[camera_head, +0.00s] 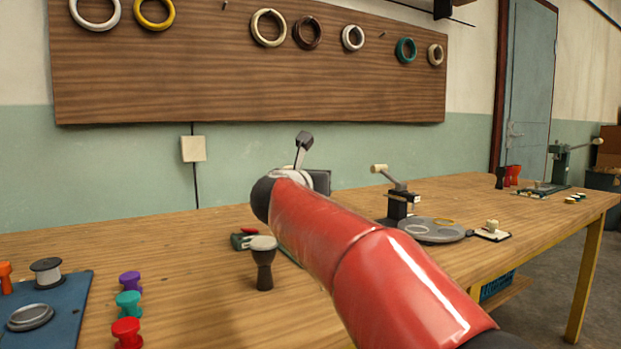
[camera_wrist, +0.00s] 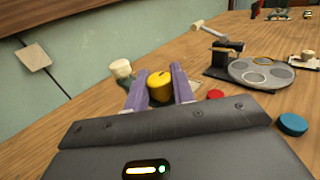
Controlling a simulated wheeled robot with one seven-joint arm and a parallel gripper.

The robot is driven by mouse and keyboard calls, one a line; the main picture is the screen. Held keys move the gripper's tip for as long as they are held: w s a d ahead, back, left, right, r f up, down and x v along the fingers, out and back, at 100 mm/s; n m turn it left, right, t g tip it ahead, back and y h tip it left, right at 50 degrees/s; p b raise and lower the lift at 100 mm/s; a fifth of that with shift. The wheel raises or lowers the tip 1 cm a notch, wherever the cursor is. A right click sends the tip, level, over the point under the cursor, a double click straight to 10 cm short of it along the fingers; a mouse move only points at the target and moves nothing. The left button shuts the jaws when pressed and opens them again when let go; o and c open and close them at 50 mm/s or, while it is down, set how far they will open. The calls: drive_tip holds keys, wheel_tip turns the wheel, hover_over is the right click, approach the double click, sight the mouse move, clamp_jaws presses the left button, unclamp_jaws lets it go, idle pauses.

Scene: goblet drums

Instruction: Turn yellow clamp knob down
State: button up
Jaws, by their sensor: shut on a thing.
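The yellow clamp knob (camera_wrist: 160,88) shows in the wrist view between the two purple fingers of my gripper (camera_wrist: 159,80). One finger is on each side of it, and the jaws are shut on it. A dark slot or mark shows on its top. The clamp's body below the knob is mostly hidden by my gripper. In the head view my red arm covers the knob and my fingertips.
A dark drum with a pale top (camera_head: 264,262) stands left of my arm. A lever press (camera_head: 398,205) and a grey round plate (camera_head: 432,231) stand to the right. Purple (camera_head: 131,281), teal (camera_head: 129,303) and red (camera_head: 127,332) small drums stand beside a blue mat (camera_head: 75,290).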

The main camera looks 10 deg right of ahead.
drive_tip(key=m+g+h, duration=0.2)
drive_tip(key=h, duration=0.1)
drive_tip(key=shift+w+a+m+p, duration=0.1)
drive_tip(key=shift+a+m+p, duration=0.05)
drive_tip(key=shift+m+p, duration=0.2)
drive_tip(key=shift+r+m+g+h+p, duration=0.1)
drive_tip(key=shift+m+g+h+p, duration=0.7)
drive_tip(key=shift+m+g+h, duration=0.95)
drive_tip(key=shift+g+h, duration=0.25)
drive_tip(key=shift+g, duration=0.2)
drive_tip(key=o, duration=1)
drive_tip(key=shift+c, duration=0.2)
drive_tip(key=v, duration=0.7)
drive_tip(key=shift+s+a+b, duration=0.25)
drive_tip(key=shift+s+b, duration=0.05)
drive_tip(key=shift+b, duration=0.05)
